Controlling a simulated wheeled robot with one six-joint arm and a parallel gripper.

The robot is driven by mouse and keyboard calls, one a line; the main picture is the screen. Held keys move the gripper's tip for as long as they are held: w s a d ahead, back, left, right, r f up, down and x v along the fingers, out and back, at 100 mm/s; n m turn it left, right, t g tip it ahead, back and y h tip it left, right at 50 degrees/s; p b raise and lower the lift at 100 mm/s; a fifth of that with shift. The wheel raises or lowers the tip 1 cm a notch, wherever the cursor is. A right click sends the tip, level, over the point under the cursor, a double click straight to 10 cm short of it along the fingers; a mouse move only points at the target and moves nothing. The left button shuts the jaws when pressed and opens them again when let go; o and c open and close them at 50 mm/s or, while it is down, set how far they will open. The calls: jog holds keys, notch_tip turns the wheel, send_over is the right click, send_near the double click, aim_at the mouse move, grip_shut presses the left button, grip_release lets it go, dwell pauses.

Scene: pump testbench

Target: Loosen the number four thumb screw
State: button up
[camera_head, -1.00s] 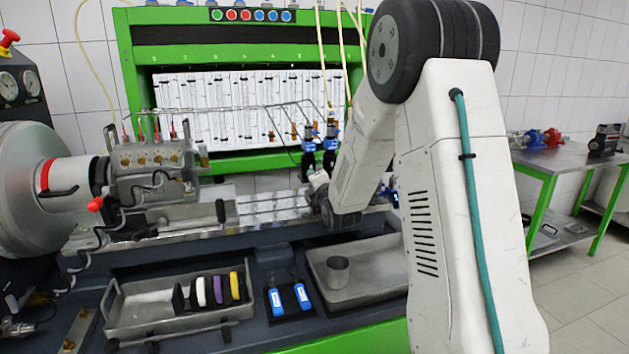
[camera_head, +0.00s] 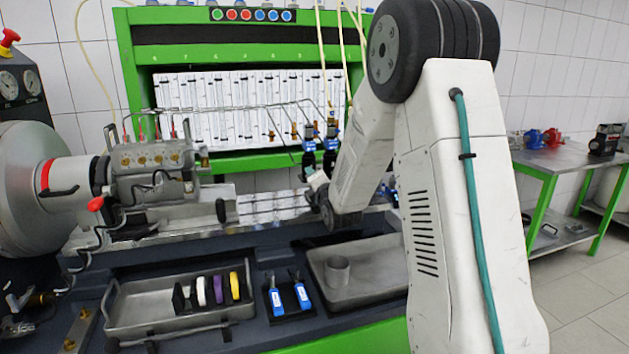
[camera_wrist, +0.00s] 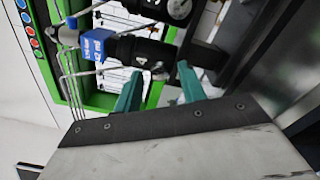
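My gripper (camera_wrist: 160,84) shows two teal fingers spread apart with nothing between them in the wrist view. Just beyond the fingertips is a black cylindrical fitting (camera_wrist: 138,50) with a small round metal end (camera_wrist: 158,72) that may be a thumb screw. A blue labelled body (camera_wrist: 97,45) joins this fitting on its left. In the head view, two blue-and-black units (camera_head: 308,152) (camera_head: 331,146) hang before the green rack, beside my wrist. I cannot read a number four on any screw.
The green rack (camera_head: 127,75) holds a white panel of glass tubes. A metal pump block (camera_head: 150,160) sits at left. In front are a tray (camera_head: 140,318) with coloured discs, blue-handled tools (camera_head: 302,296) and a tray (camera_head: 385,290) with a cup (camera_head: 337,270).

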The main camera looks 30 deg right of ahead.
jog(key=shift+s, duration=0.1)
jog(key=v, duration=0.7)
jog(key=shift+s, duration=0.25)
jog(key=shift+a, duration=0.15)
